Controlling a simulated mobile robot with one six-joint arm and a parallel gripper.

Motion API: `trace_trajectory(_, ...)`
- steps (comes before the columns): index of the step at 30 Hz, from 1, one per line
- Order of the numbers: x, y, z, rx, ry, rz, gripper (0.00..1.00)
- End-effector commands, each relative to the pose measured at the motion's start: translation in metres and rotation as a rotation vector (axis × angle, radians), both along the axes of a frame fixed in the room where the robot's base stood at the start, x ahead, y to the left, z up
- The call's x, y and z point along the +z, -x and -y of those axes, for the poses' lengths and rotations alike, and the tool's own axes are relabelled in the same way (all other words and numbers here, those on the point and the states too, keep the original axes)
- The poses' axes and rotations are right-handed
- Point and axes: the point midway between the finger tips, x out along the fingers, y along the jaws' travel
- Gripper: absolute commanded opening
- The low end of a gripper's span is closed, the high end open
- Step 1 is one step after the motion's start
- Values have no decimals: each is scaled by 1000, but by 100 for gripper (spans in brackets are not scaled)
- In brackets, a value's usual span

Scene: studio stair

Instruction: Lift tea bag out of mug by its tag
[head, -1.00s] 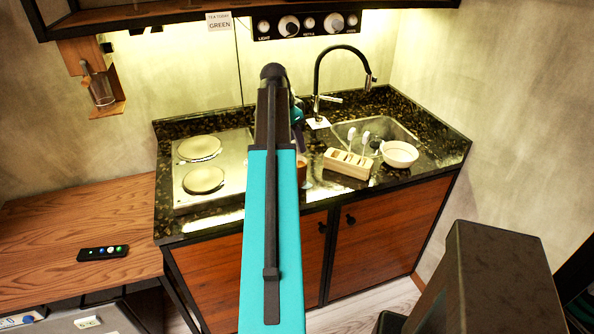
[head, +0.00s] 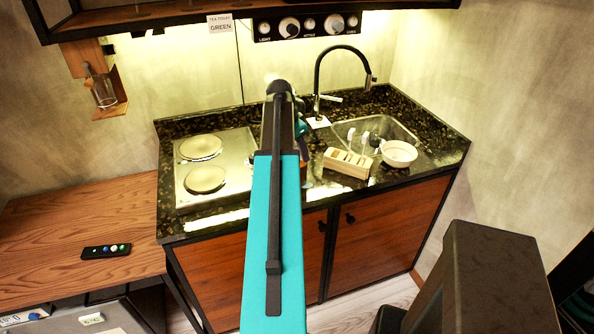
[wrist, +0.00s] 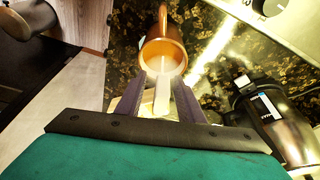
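The copper-coloured mug (wrist: 164,50) shows in the wrist view just beyond my fingertips, with its handle pointing away and a pale inside. A white strip (wrist: 162,104), which looks like the tea bag's tag, hangs at its near rim. My gripper (wrist: 162,88) is open, with one dark finger on each side of the strip and a visible gap on both sides. The tea bag itself cannot be made out. In the head view my arm hides nearly all of the mug and the fingers.
A two-plate hob (head: 205,180) lies left of my arm on the dark speckled counter (head: 200,225). To the right are a slotted wooden block (head: 347,163), a white bowl (head: 399,154), the sink (head: 395,130) and a black tap (head: 318,75). A dark cylindrical appliance (wrist: 275,125) stands right of my gripper.

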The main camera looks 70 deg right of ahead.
Motion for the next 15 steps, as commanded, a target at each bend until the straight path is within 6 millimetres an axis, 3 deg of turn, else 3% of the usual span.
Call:
trace_trajectory(6,0,0,0,0,0,0,34)
trace_trajectory(12,0,0,0,-1,0,0,1)
trace_trajectory(15,0,1,0,-1,0,0,0)
